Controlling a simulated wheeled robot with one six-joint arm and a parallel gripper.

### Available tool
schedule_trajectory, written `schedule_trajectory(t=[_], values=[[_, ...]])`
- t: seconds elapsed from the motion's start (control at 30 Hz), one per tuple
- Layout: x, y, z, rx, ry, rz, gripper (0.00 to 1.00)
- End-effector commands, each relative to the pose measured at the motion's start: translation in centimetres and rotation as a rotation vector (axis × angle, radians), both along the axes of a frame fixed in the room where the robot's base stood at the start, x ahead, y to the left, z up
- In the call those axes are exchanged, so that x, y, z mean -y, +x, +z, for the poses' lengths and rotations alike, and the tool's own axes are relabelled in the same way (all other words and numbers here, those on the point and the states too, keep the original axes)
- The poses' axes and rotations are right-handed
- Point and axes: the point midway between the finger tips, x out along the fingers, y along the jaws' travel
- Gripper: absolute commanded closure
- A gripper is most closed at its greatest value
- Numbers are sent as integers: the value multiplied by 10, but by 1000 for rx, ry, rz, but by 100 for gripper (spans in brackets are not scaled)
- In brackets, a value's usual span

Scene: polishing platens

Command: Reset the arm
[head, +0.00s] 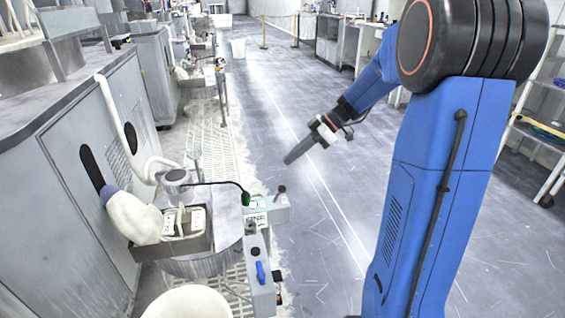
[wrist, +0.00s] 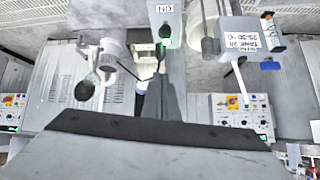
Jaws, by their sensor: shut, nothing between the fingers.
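My arm is blue with black joints and rises at the right of the head view. It reaches left over the open aisle and angles down. My gripper (head: 291,157) is a dark grey taper at its end, shut and empty, held in the air to the right of the polishing station. In the wrist view its dark body fills the lower middle, narrowing upward to the tip (wrist: 166,82). No object is near its tip in the head view.
A polishing station with a grey tray (head: 172,248) and control box (head: 262,275) stands at the lower left, beside a white bucket (head: 187,303). Grey cabinets (head: 70,190) line the left. The aisle floor (head: 330,235) is clear. A shelf rack (head: 540,135) stands at the right.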

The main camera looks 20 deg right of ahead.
Motion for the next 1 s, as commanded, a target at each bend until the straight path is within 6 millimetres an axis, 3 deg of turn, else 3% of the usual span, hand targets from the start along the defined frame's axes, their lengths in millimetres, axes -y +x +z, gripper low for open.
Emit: schedule_trajectory(t=[0.73, 0.87, 1.0], values=[[4, -5, 5, -10, -6, -5, 100], [-6, -22, 10, -59, -40, -35, 100], [-24, -55, 16, -152, -109, -109, 100]])
